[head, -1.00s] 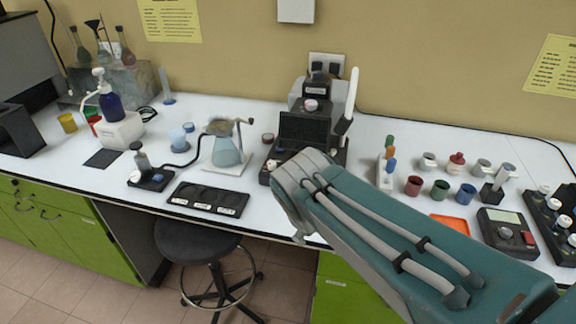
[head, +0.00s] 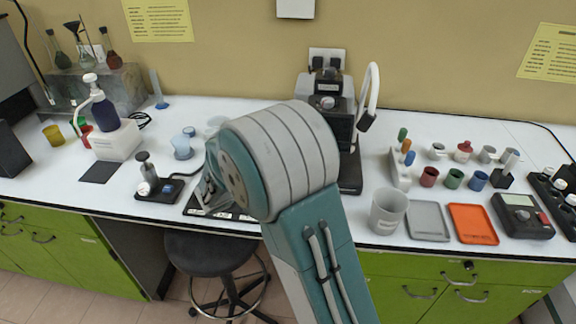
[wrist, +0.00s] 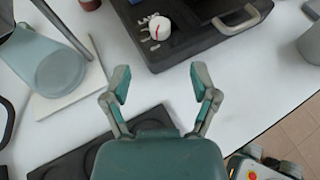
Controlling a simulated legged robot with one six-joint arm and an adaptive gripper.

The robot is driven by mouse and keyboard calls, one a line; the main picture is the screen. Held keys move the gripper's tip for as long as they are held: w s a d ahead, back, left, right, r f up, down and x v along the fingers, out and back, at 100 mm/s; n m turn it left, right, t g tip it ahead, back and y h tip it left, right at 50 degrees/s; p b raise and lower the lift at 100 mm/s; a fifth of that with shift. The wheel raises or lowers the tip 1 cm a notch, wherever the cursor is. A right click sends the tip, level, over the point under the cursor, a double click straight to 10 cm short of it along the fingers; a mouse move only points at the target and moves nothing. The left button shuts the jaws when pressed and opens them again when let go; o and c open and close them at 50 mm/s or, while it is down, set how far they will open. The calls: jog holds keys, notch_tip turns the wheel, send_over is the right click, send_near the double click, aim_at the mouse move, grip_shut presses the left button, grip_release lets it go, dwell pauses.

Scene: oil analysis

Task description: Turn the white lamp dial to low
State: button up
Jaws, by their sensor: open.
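In the wrist view, the white lamp dial (wrist: 157,28) has a red mark and sits on the corner of a black base (wrist: 190,48). Pale tick marks lie on its left side. My gripper (wrist: 160,82) is open and empty, its two fingers spread on the near side of the base. The dial lies beyond the fingertips, roughly centred between them, apart from both. In the head view, the black instrument (head: 340,120) carrying the lamp is partly covered by my arm, which hides the dial.
In the head view, a grey beaker (head: 388,212), grey tray (head: 428,222) and orange tray (head: 473,224) are right of my arm.

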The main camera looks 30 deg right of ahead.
jog(key=x, duration=1)
jog(key=shift+w+d, duration=0.2)
jog(key=shift+a, duration=0.1)
grip_shut()
